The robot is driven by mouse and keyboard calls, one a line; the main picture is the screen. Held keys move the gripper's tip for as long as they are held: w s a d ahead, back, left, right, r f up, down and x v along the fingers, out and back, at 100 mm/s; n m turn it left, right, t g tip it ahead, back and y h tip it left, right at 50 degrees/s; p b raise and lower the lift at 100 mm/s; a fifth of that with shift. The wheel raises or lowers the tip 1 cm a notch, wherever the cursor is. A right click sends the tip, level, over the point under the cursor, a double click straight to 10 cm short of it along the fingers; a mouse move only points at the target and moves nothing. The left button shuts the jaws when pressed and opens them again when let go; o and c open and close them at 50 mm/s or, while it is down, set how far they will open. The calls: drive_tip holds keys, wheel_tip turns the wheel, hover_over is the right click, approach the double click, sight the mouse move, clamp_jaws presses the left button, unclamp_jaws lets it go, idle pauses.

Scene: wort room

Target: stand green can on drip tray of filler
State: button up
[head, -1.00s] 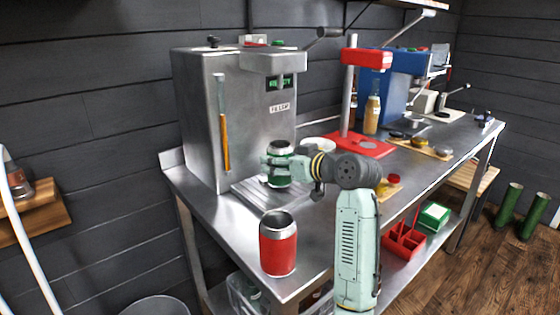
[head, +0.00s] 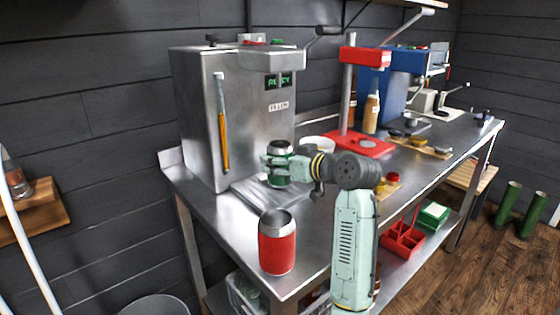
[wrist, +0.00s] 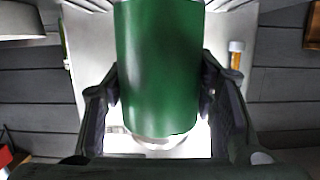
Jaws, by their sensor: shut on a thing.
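The green can (head: 281,151) is upright in my gripper (head: 279,167), in front of the steel filler (head: 225,110). In the wrist view the green can (wrist: 158,65) fills the middle, with a finger of my gripper (wrist: 158,97) shut on each side of it. The filler's drip tray (head: 247,193) lies at its foot, below and around the can. My arm covers part of the can and tray. I cannot tell whether the can's base touches the tray.
A red can (head: 277,243) stands at the bench's near corner, in front of the tray. A red-based capping stand (head: 360,145) and a white bowl (head: 316,142) are to the right. A brown bottle (head: 371,113) stands behind the stand.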

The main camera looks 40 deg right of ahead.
drive_tip(key=shift+a, duration=0.1)
drive_tip(key=o, duration=1)
drive_tip(key=shift+w, duration=0.1)
drive_tip(key=shift+v, duration=4.1)
